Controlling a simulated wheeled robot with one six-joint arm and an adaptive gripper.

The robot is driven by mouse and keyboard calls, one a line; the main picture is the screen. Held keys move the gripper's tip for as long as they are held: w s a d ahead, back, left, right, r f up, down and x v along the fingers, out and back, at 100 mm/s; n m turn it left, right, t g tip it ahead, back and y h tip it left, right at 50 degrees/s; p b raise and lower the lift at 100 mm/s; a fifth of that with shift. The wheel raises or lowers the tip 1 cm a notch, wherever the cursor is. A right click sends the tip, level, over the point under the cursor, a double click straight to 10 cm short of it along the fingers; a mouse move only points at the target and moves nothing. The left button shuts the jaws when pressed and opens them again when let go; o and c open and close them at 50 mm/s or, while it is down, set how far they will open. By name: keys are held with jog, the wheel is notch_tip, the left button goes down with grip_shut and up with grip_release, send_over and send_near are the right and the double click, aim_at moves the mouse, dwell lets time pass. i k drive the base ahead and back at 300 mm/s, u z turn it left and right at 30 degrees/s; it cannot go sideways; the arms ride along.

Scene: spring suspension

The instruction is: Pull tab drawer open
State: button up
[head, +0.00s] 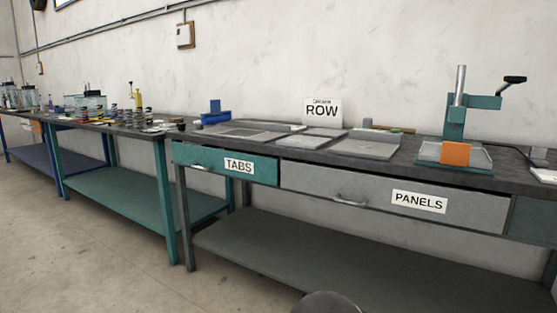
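The tab drawer (262,170) is a green drawer front labelled "TABS" at the left end of the nearer workbench in the head view. It looks shut, level with the bench front. A small light handle (200,168) sits on its left part. To its right is a grey drawer (310,181) labelled "PANELS", with a curved metal handle (350,202). My gripper is not in view. A dark rounded shape shows at the bottom edge of the picture, and I cannot tell what it is.
The bench top (405,160) holds grey trays (366,146), a "ROW" sign (321,111) and a green press (456,125) with an orange block. A lower shelf (290,255) runs under the drawers. Open floor (100,255) lies at the front left.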

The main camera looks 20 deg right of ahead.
aim_at(263, 168)
jog(key=i, duration=1.55)
jog(key=z, duration=0.55)
